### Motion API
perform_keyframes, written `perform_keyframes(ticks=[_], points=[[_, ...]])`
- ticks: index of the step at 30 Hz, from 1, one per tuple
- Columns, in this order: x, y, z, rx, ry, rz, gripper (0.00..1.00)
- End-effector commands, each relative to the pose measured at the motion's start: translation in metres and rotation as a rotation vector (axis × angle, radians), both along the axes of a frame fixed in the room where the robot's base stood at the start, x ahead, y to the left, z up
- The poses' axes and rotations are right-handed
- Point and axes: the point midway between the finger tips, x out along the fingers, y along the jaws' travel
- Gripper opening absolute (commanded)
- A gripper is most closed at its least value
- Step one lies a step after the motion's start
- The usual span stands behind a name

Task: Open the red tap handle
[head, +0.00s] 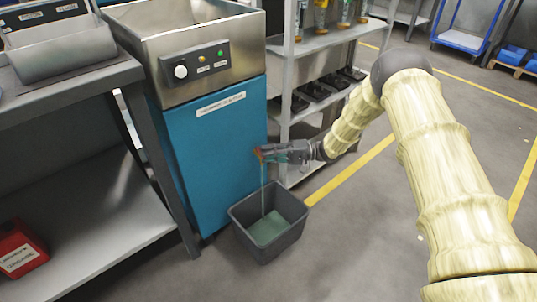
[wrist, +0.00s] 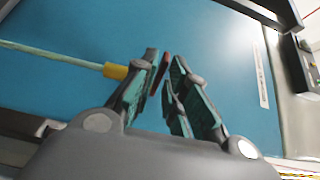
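The red tap handle (head: 258,153) is on the lower front of the blue cabinet (head: 214,150). In the wrist view a thin strip of the handle (wrist: 162,72) shows between my fingertips, close to the left finger. My gripper (head: 268,153) reaches in from the right at the tap; it also shows in the wrist view (wrist: 165,65). Its fingers are close together, with a narrow gap at the tips; I cannot tell whether they clamp the handle. The brass spout (wrist: 115,71) has a pale green stream (wrist: 55,57) running from it. The fingers hide much of the handle.
A dark grey bin (head: 250,243) stands on the floor under the tap, with greenish liquid inside, and the stream falls into it. A workbench (head: 85,85) with a red box (head: 20,248) on its lower shelf is at left. Metal shelving (head: 300,50) stands behind my gripper. Floor at right is free.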

Motion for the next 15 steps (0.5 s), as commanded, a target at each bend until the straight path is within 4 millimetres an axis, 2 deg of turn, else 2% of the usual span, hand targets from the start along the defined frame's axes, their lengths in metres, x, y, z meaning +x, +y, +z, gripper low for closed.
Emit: perform_keyframes(ticks=[15], points=[[-0.0024, 0.0017, 0.0002, 0.002, 0.002, -0.046, 0.15]])
